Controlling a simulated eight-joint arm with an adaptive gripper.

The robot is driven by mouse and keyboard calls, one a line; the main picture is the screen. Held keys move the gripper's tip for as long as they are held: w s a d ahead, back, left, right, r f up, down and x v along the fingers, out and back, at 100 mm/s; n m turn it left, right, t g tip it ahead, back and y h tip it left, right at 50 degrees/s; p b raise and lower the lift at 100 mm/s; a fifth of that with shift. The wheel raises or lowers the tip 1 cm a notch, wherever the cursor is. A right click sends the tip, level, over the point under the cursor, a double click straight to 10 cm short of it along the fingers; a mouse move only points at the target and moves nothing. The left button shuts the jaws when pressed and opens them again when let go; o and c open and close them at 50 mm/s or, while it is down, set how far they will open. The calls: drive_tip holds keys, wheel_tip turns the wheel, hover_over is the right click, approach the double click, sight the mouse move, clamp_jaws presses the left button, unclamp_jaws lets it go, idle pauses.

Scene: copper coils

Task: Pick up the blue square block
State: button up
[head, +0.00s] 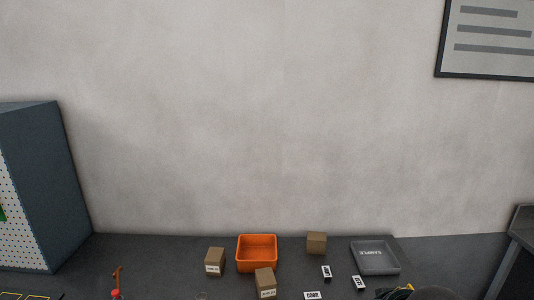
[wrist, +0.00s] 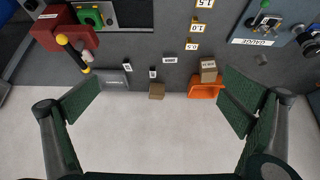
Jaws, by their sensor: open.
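I see no plain blue square block clearly in either view. In the wrist view, a blue-grey base with a GAUGE label (wrist: 258,42) is at the upper right; I cannot tell whether a separate block is among its parts. My gripper (wrist: 163,103) is open and empty in the wrist view, its two green-padded fingers wide apart. Pale wall fills the space between and below them, with the table beyond. I cannot make out the gripper in the head view.
An orange bin (head: 244,265) stands among cardboard boxes (head: 215,261), with a grey tray (head: 375,270) to its right. Small labelled pieces (head: 359,282) lie on the dark table.

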drive_tip(key=shift+c, duration=0.7)
drive_tip(key=c, duration=1.5)
drive_tip(key=shift+o, duration=0.2)
drive_tip(key=shift+r, duration=0.1)
drive_tip(key=shift+r, duration=2.35)
drive_tip(key=s+d+n+g+h+b, duration=0.15)
drive_tip(key=d+n+g, duration=0.25)
drive_tip(key=d+n, duration=0.95)
drive_tip(key=s+d+n+g+h+b, duration=0.1)
drive_tip(key=s+d+n+g+h, duration=0.3)
drive_tip(key=d, duration=1.9)
wheel_tip(320, 180, down, 25)
drive_tip(key=w+t+y, duration=0.1)
drive_tip(key=w, duration=0.1)
drive_tip(key=shift+a+f, duration=0.2)
drive_tip(key=shift+a, duration=0.1)
drive_tip(key=shift+n, duration=0.25)
